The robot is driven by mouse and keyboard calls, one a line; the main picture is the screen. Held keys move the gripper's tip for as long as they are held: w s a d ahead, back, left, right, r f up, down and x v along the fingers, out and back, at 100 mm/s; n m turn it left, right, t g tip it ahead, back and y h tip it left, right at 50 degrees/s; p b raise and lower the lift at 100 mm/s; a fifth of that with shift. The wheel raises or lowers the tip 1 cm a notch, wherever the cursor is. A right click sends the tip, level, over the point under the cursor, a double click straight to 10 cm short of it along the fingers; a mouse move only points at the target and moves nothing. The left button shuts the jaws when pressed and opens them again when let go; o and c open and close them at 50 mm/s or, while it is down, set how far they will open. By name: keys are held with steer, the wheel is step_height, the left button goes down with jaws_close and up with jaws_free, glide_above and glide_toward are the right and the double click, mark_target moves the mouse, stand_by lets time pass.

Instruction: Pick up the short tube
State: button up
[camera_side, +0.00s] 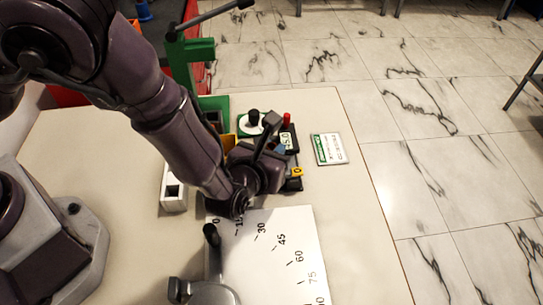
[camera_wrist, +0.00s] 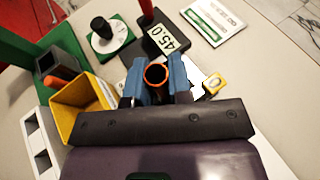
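The short tube (camera_wrist: 157,75) stands between my fingers in the wrist view, its orange-rimmed open end with a dark inside facing the camera. My gripper (camera_wrist: 157,84) has a blue finger on each side of it, and I see no gap between fingers and tube. In the side view my gripper (camera_side: 277,151) is low at the near side of the instruments, and the arm hides the tube there. Whether the tube is clear of the table cannot be told.
A yellow bin (camera_wrist: 82,104) is left. A white card (camera_side: 330,149) lies right. An angle-scale sheet (camera_side: 270,265) lies in front. The table's right side is clear.

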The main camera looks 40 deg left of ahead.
jaws_close()
steer(key=shift+r, duration=0.1)
